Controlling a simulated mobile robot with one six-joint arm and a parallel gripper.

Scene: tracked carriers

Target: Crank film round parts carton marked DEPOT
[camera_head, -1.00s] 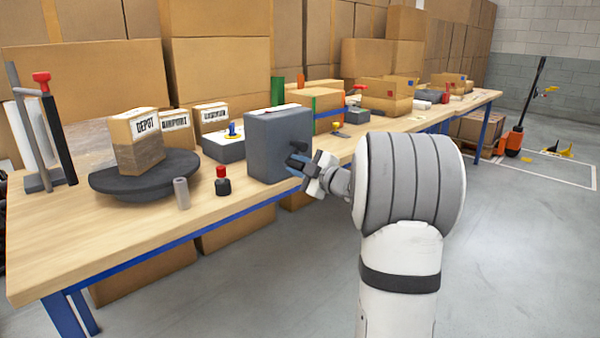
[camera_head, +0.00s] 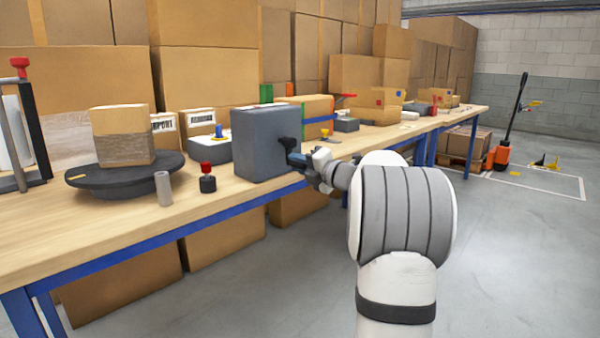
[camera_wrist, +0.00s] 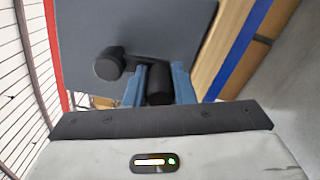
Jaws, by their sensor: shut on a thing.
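The parts carton (camera_head: 123,122) stands upright on the dark round turntable (camera_head: 90,180) on the bench. Clear film covers the carton's lower part; its upper part is bare brown card. No DEPOT label shows on the faces in view. The grey crank box (camera_head: 262,145) stands to the right. My gripper (camera_head: 297,160) is at the box's right side, shut on the black crank handle (camera_wrist: 158,84). In the wrist view the handle sits between two blue fingers, beside the round crank hub (camera_wrist: 108,66). The film roll (camera_head: 15,132) stands on its red-topped post at the left.
A grey tube (camera_head: 163,188) and a red-topped black knob (camera_head: 207,178) stand near the bench's front edge. Labelled cartons (camera_head: 197,122) stand behind the turntable. More boxes (camera_head: 380,100) line the bench to the right.

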